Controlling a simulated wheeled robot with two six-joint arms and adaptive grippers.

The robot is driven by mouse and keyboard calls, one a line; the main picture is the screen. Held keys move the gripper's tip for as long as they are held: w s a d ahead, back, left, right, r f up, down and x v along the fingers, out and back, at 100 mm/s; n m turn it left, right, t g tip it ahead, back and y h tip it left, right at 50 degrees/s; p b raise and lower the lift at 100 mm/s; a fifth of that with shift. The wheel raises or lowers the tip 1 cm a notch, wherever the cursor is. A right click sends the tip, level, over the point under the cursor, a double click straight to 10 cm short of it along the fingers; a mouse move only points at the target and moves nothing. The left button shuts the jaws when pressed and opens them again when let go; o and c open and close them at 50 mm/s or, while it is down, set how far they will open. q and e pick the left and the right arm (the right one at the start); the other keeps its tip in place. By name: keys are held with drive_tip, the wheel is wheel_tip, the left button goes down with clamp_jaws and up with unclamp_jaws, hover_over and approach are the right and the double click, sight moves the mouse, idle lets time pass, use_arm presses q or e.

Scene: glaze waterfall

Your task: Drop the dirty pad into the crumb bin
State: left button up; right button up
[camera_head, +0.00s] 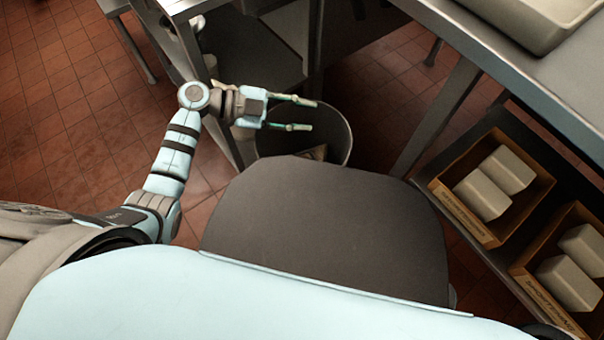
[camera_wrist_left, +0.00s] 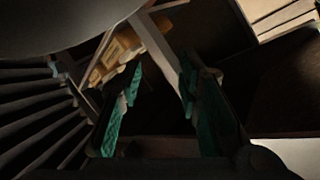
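My left gripper (camera_head: 308,115) reaches in from the left over the grey round crumb bin (camera_head: 339,132). Its two fingers are spread apart with nothing between them. In the left wrist view the green finger pads of the left gripper (camera_wrist_left: 160,88) also stand apart with an empty gap. My right gripper is not in view.
A steel table (camera_head: 480,55) with a pale tray (camera_head: 545,22) stands at the right. Below it, cardboard boxes (camera_head: 470,222) hold white blocks on a shelf. A metal stand (camera_head: 240,48) is behind my left gripper. Red tiled floor (camera_head: 75,110) lies open at the left.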

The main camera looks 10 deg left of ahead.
use_arm(q)
drive_tip(key=v, duration=1.2)
